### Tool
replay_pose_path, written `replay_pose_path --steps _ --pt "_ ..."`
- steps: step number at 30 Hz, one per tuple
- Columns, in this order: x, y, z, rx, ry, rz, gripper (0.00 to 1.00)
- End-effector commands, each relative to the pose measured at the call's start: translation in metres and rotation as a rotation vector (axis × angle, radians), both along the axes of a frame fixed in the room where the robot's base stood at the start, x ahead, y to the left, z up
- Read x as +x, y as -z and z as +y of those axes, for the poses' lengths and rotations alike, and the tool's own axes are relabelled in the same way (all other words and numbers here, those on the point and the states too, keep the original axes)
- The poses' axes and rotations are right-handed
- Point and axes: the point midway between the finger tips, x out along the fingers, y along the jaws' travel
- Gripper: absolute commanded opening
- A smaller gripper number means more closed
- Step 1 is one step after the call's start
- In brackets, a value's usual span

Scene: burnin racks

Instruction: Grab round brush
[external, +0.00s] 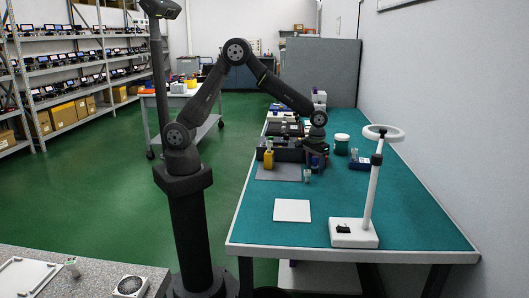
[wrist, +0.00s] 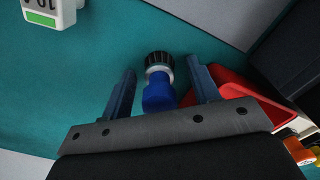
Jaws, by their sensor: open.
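A short blue object with a dark ribbed round head, which looks like the round brush (wrist: 158,85), shows in the wrist view. It lies between the two fingers of my gripper (wrist: 162,68), with a visible gap on each side. My gripper is open and is not closed on it. In the external view my gripper (external: 317,158) is low over the teal bench, beside the dark trays. The brush cannot be made out clearly there.
A red bin (wrist: 240,92) is close to the right finger. A white device with a green edge (wrist: 45,14) is at upper left. The front of the bench has free room.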

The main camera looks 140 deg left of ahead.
Motion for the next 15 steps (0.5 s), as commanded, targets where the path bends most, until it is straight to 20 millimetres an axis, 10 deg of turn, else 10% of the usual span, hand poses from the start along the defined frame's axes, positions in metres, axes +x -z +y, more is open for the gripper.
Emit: replay_pose_path --steps 9,15 --pt "0.0 -0.0003 -0.0001 0.0 0.0 0.0 0.07" --pt "0.0 -0.0005 0.0 0.0 0.0 0.0 0.07"
